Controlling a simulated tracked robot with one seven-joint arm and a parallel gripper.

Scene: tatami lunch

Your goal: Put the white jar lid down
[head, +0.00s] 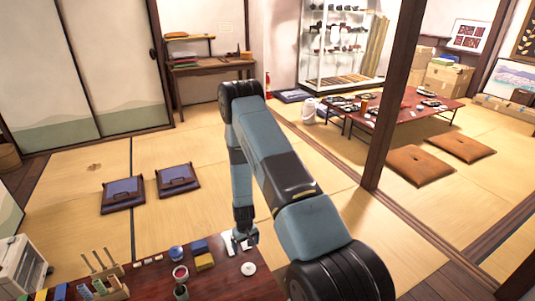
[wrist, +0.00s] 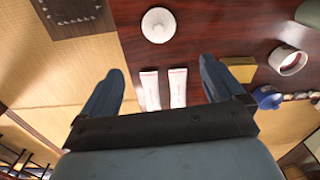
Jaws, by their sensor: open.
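The white jar lid (wrist: 158,25) lies flat on the dark red table (wrist: 210,25) in the wrist view, beyond my fingertips and clear of them. In the head view the lid (head: 248,268) lies on the table near its right edge, to the right of and below my gripper (head: 241,240). In the wrist view my gripper (wrist: 158,70) is open, with nothing held between its two fingers. Two white packets (wrist: 150,88) with small print lie side by side on the table below the gap between the fingers.
A yellow block (head: 204,261), a blue block (head: 199,246), a blue pot (head: 176,253) and a cup with red contents (head: 180,273) stand left of the lid. A wooden rack (head: 104,272) stands farther left. A wooden post (head: 393,100) rises at right.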

